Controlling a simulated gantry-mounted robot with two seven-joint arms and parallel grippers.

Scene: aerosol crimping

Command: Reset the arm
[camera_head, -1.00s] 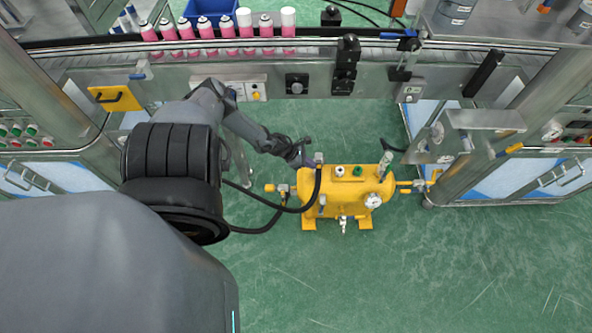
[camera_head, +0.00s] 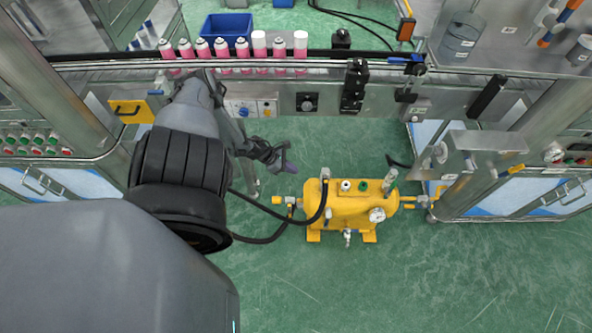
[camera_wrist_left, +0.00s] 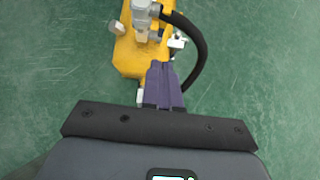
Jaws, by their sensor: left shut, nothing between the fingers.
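My left arm comes in from the left in the head view. Its gripper (camera_head: 283,168) is over the green floor, just left of and above the yellow tank, and apart from it in the picture. In the left wrist view the purple fingers of the gripper (camera_wrist_left: 163,68) are together with nothing between them. The yellow tank (camera_head: 350,204), with valves, a gauge and a black hose, stands on the floor. Part of it also shows in the left wrist view (camera_wrist_left: 130,57), beyond the fingertips. My right gripper is in neither view.
A conveyor (camera_head: 300,68) with several pink cans (camera_head: 222,48) runs across the back. A panel with a black knob (camera_head: 306,102) sits on its front. Steel cabinets stand left (camera_head: 80,185) and right (camera_head: 520,195). The green floor (camera_head: 400,290) in front of the tank is clear.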

